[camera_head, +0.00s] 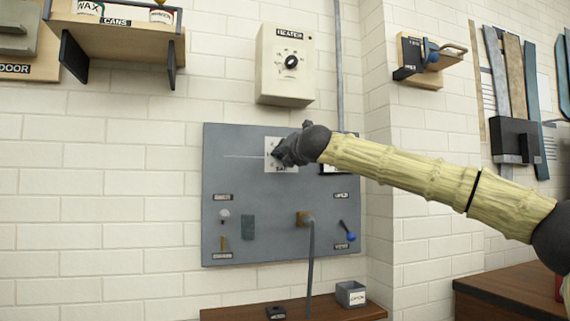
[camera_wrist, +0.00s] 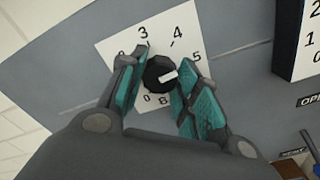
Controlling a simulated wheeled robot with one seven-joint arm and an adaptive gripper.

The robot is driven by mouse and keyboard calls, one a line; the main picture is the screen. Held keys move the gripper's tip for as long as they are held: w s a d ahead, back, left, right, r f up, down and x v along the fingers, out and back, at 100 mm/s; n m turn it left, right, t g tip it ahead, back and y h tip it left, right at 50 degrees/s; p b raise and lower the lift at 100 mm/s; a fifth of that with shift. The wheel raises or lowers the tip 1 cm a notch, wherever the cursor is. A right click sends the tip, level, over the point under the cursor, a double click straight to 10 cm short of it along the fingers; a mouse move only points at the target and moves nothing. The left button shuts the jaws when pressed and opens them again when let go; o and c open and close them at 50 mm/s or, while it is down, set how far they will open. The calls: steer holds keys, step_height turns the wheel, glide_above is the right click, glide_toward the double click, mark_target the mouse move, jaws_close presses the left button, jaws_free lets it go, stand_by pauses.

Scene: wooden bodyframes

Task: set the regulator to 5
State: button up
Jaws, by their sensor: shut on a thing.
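The regulator is a round black knob (camera_wrist: 157,68) with a white pointer mark, on a white numbered plate (camera_wrist: 120,30). In the wrist view the pointer lies to the right and slightly up, roughly toward the 5; a finger covers part of the scale there. My gripper (camera_wrist: 158,82) has its teal-padded fingers on both sides of the knob, shut on it. In the head view my gripper (camera_head: 283,153) is at the white plate (camera_head: 268,145) on the grey panel (camera_head: 235,185) and hides the knob.
A heater box with its own dial (camera_head: 287,65) hangs above the panel. A wooden shelf (camera_head: 120,34) is at upper left. Lower on the panel are a blue-ended lever (camera_head: 348,232) and a brown fitting (camera_head: 304,218). A grey bin (camera_head: 350,294) stands on the ledge below.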

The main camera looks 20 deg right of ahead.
steer(key=shift+f+m+b, duration=0.1)
steer(key=shift+m+b, duration=0.4)
steer(key=shift+m, duration=0.1)
steer(key=o, duration=1)
steer(key=shift+d, duration=0.1)
steer(key=s, duration=1.2)
steer(key=shift+d, duration=0.2)
